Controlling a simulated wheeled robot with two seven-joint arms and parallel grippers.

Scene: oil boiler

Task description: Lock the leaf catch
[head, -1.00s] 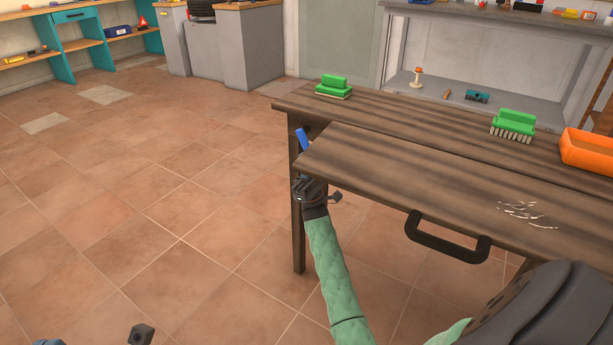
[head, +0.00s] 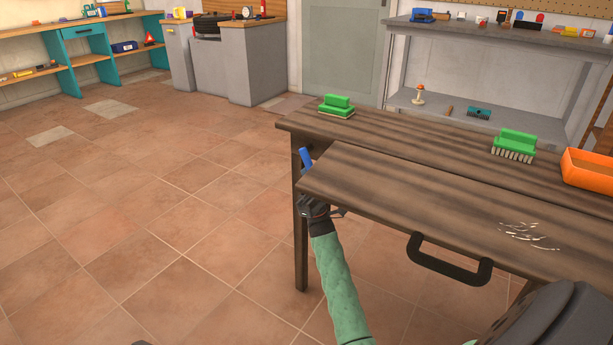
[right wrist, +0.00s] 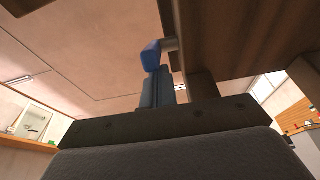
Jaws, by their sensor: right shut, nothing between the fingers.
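The leaf catch shows a blue handle (head: 306,158) at the left end of the wooden table, at the gap between the fixed top (head: 400,135) and the front leaf (head: 420,205). In the right wrist view its blue grip (right wrist: 151,56) sits on a short grey shaft by the dark wood. My right gripper (head: 313,203) is below the catch at the leaf's left corner, partly hidden by the leaf edge. Its fingers (right wrist: 160,88) are shut and empty, with their tips just below the blue grip; I cannot tell whether they touch. My left gripper is not in view.
A black handle (head: 448,262) is on the leaf's front edge, with white shavings (head: 528,236) above it. Two green brushes (head: 337,104) (head: 515,142) and an orange tray (head: 590,170) stand on the fixed top. The tiled floor to the left is clear.

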